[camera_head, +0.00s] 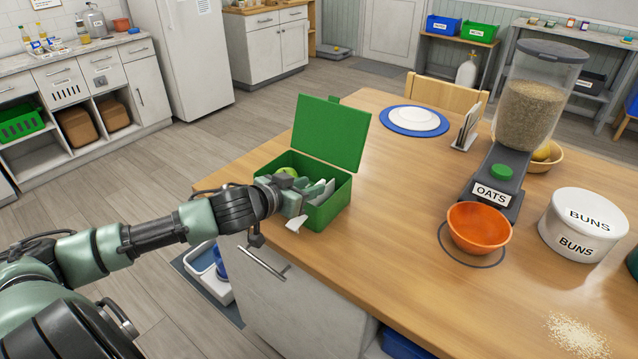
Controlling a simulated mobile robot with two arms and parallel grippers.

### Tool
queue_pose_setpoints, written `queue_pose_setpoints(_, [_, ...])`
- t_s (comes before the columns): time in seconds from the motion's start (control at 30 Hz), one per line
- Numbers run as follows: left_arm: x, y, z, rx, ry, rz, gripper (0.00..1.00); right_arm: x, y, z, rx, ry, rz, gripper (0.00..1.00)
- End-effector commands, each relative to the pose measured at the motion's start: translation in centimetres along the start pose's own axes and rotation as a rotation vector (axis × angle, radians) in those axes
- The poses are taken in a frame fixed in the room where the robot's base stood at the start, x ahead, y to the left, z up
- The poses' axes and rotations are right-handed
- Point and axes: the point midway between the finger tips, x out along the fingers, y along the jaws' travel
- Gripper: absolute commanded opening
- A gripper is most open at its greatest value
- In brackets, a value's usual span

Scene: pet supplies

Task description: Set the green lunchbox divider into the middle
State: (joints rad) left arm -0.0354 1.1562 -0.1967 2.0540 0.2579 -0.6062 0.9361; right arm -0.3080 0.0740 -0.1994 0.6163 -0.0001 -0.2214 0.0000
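The green lunchbox (331,208) stands near the table's left edge with its lid (330,134) raised. A light green round item (288,172) lies inside at the back left. My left gripper (312,206) reaches over the lunchbox's front left side, with its tips at or inside the box. Pale thin pieces (325,192) show beside the gripper within the box. I cannot tell which of them are the divider and which are gripper fingers. My gripper hides much of the inside, and its opening cannot be made out. My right gripper is out of view.
A blue plate with a white plate (414,118) and a napkin holder (467,128) stand behind. To the right are the oats dispenser (527,110), an orange bowl (479,226) and a white buns tin (583,224). Spilled grains (577,335) lie at front right. The table's front middle is clear.

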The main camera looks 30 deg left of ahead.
Motion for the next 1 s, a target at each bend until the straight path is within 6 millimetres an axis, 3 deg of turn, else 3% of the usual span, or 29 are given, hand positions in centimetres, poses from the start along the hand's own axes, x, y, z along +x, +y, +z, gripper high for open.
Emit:
queue_pose_setpoints(0.3, [3.8, 0.0, -0.2, -0.003, 0.001, 0.000, 0.33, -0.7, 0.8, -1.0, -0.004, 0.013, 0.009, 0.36])
queue_pose_setpoints(0.7, [4.4, 0.1, 0.0, 0.000, -0.001, 0.001, 0.33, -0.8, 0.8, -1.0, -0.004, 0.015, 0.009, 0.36])
queue_pose_setpoints(0.8, [4.4, 0.1, 0.0, 0.000, -0.001, 0.001, 0.05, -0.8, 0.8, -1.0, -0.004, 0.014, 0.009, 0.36])
queue_pose_setpoints(0.83, [4.4, 0.1, 0.0, 0.000, -0.001, 0.001, 0.00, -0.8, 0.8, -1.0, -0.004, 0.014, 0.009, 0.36])
queue_pose_setpoints(1.0, [4.4, 0.1, 0.0, 0.000, -0.001, 0.001, 0.00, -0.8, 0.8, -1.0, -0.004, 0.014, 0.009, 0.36])
